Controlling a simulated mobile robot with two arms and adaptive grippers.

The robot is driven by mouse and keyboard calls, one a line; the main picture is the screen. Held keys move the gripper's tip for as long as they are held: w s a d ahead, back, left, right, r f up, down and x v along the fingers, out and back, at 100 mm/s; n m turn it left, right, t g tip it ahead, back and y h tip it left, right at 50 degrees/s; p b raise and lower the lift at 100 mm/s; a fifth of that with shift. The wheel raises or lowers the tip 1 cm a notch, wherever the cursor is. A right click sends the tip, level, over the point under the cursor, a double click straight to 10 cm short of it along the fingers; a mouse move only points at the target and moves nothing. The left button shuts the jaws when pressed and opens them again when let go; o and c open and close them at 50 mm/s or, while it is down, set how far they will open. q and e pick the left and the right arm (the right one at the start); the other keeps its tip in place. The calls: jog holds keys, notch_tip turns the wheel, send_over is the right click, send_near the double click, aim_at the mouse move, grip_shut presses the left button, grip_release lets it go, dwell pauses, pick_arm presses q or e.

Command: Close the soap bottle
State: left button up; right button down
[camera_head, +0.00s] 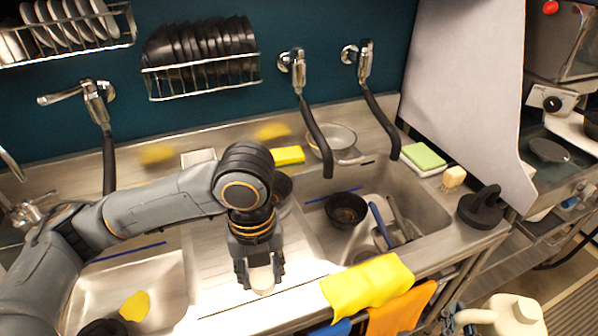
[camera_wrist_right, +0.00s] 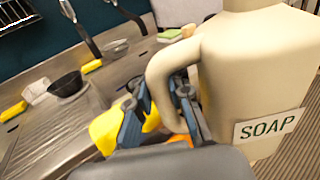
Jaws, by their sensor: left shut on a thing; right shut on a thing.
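The soap bottle (camera_head: 507,318) is a large cream jug at the lower right of the head view, cut off by the bottom edge. Its neck points up; the mouth is too small to make out clearly. In the right wrist view the bottle (camera_wrist_right: 255,80) fills the right side, with a SOAP label; its top is out of frame. My right gripper (camera_wrist_right: 165,100) is shut around the bottle's handle (camera_wrist_right: 160,68). My left gripper (camera_head: 262,272) is shut on a small round cream cap (camera_head: 263,281) over the counter left of the right sink, well apart from the bottle.
A yellow cloth (camera_head: 368,285) and an orange cloth (camera_head: 402,308) hang over the counter's front edge between the left gripper and the bottle. The right sink holds a black bowl (camera_head: 346,210) and utensils. A black round object (camera_head: 481,208) stands at the counter's right end.

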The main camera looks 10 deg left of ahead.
jog(key=shift+r, duration=0.1)
pick_arm(q)
jog(key=n, duration=0.3)
jog(key=shift+a+f+n, duration=0.2)
jog(key=shift+a+n, duration=0.1)
jog(key=shift+n, duration=0.1)
jog(key=n, duration=0.3)
jog(key=shift+a+f+n, duration=0.15)
jog(key=shift+a+n, duration=0.2)
jog(key=shift+n, duration=0.05)
jog(key=n, duration=0.3)
jog(key=shift+a+f+n, duration=0.15)
jog(key=shift+a+n, duration=0.1)
jog(key=shift+n, duration=0.05)
jog(key=a+n, duration=0.1)
jog(key=n, duration=0.5)
jog(key=a+f+n, duration=0.1)
jog(key=n, duration=0.6)
jog(key=a+n, duration=0.1)
jog(key=n, duration=0.5)
jog(key=shift+a+f+n, duration=0.1)
jog(key=shift+f+n, duration=0.1)
jog(key=shift+n, duration=0.1)
